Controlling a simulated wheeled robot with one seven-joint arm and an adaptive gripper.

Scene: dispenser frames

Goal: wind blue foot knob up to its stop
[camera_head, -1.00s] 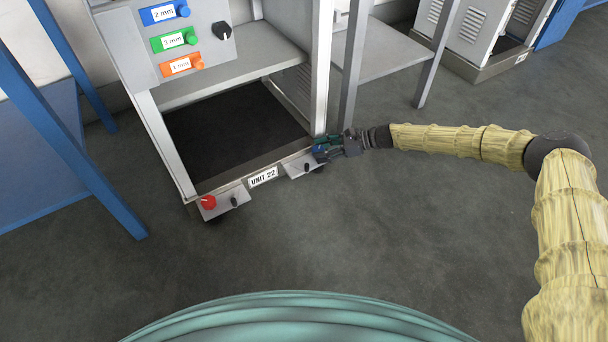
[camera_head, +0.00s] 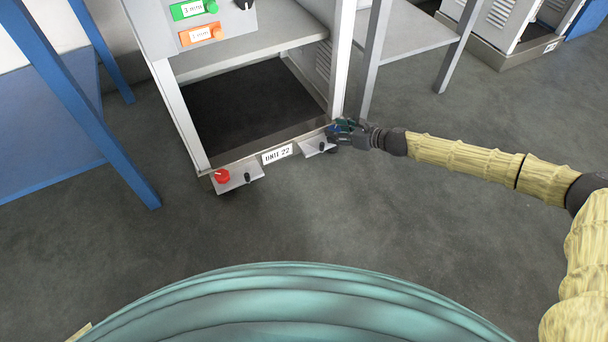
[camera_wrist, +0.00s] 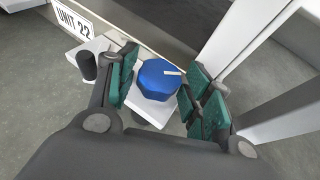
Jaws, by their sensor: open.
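The blue foot knob (camera_wrist: 158,80) sits on a light grey bracket (camera_wrist: 150,112) at the unit's lower front corner. It has a white pointer mark on its top. My gripper (camera_wrist: 158,88) is open, with its green-padded fingers on either side of the knob. A small gap shows on the right; on the left I cannot tell whether the pad touches. In the head view my gripper (camera_head: 346,131) is at the right bracket (camera_head: 316,148) and mostly hides the blue knob.
A red knob (camera_head: 222,176) and a black knob (camera_head: 247,178) are on the left bracket. Another black knob (camera_wrist: 88,66) stands left of my gripper. The "UNIT 22" label (camera_head: 277,154) is between the brackets. An upright post (camera_head: 341,60) rises behind my gripper. The front floor is clear.

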